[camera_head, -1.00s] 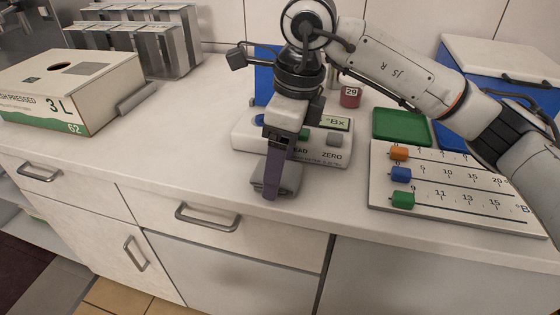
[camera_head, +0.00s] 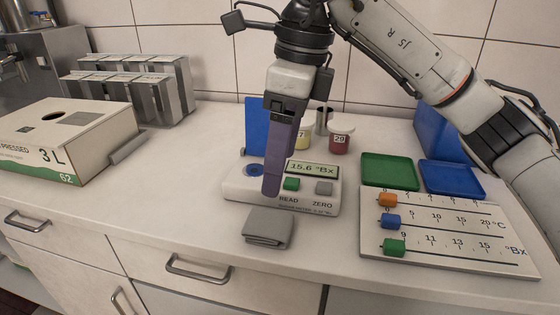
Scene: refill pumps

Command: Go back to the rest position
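My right gripper (camera_head: 271,190) hangs fingers-down in front of the refractometer-like meter (camera_head: 325,206). Its purple fingers line up in this view, so I cannot tell whether they are open or shut; nothing shows below the tips. The fingers cover part of the meter's front left. The meter's display (camera_head: 313,171) reads 15.6 °Bx, above a green READ button (camera_head: 291,184) and a grey ZERO button (camera_head: 324,188). A folded grey cloth (camera_head: 268,227) lies on the counter in front of the meter, apart from the fingertips. My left gripper is out of view.
A slider board (camera_head: 450,255) with orange, blue and green knobs lies at right, below a green tray (camera_head: 389,172) and a blue tray (camera_head: 452,178). A red jar (camera_head: 341,138) stands behind the meter. A 3 L box (camera_head: 65,140) is at left. Counter between box and meter is clear.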

